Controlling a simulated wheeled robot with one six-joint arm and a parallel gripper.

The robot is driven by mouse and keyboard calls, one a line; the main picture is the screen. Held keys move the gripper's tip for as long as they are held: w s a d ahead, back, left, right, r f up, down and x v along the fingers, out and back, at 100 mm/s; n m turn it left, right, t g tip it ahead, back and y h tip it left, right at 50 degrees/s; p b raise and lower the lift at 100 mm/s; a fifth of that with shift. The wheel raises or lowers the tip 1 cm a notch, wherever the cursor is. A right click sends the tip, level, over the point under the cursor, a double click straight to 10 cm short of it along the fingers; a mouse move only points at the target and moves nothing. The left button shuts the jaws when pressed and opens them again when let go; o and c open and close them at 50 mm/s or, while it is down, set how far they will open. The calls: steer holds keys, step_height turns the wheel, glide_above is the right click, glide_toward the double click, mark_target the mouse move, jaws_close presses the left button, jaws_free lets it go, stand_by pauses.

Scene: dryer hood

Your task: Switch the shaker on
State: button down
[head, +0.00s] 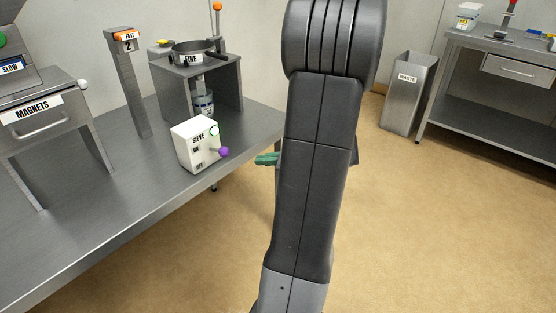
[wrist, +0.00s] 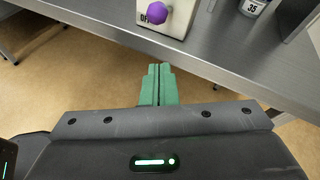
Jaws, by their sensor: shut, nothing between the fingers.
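The shaker's control box (head: 192,153) is white, marked SIEVE with ON above OFF, and stands at the table's front edge. Its short lever ends in a purple knob (head: 223,151), which also shows in the wrist view (wrist: 157,12) beside the OFF mark. I cannot tell the lever's exact setting. A pale round lamp with a green rim (head: 214,130) is above the lever. The shaker stand (head: 222,79) behind it carries a round sieve marked FINE (head: 193,54). My gripper (head: 258,159) has green fingers, shut and empty in the wrist view (wrist: 158,68), just short of the box and apart from the knob.
The steel table's front edge (head: 112,232) runs close before my fingers. A post marked FAST 2 (head: 129,75) and a MAGNETS drawer unit (head: 45,119) stand left. A jar marked 35 (wrist: 253,6) is right of the box. A waste bin (head: 408,95) stands on open floor.

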mark_target(228, 150)
steer(key=w+a, duration=0.1)
steer(key=a, duration=0.6)
steer(key=shift+w+r+b, duration=0.2)
steer(key=shift+b, duration=0.15)
steer(key=shift+r, duration=0.1)
steer(key=p, duration=0.1)
steer(key=r+p, duration=0.1)
steer(key=shift+w+a+r+p, duration=0.1)
steer(key=shift+a+r+p, duration=0.2)
steer(key=shift+p, duration=0.05)
steer(key=shift+w+r+h+p, duration=0.1)
steer(key=shift+r+h+p, duration=0.2)
steer(key=shift+p, duration=0.85)
steer(key=shift+a+f, duration=0.15)
steer(key=shift+f, duration=0.05)
steer(key=shift+r, duration=0.1)
